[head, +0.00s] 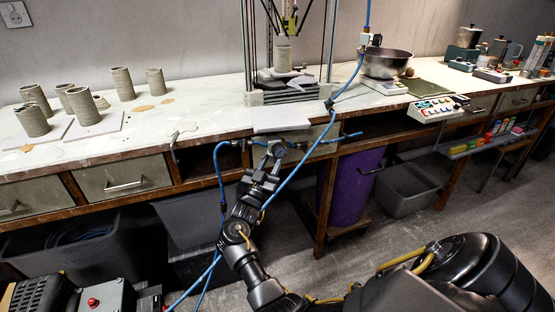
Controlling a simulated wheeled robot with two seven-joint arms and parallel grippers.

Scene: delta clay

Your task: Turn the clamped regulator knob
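The regulator (278,150) is a small grey fitting at the table's front edge, between blue hose ends. My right gripper (268,164) is right at it, and its arm reaches in from the lower right. The gripper covers much of the regulator, so its knob and clamp do not show clearly. I cannot tell whether the fingers touch or grip the knob. My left gripper is out of view.
Blue hoses (295,171) run past my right arm. Clay cylinders (122,83) stand at left. A purple bin (350,187) and grey tub (405,189) sit below.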

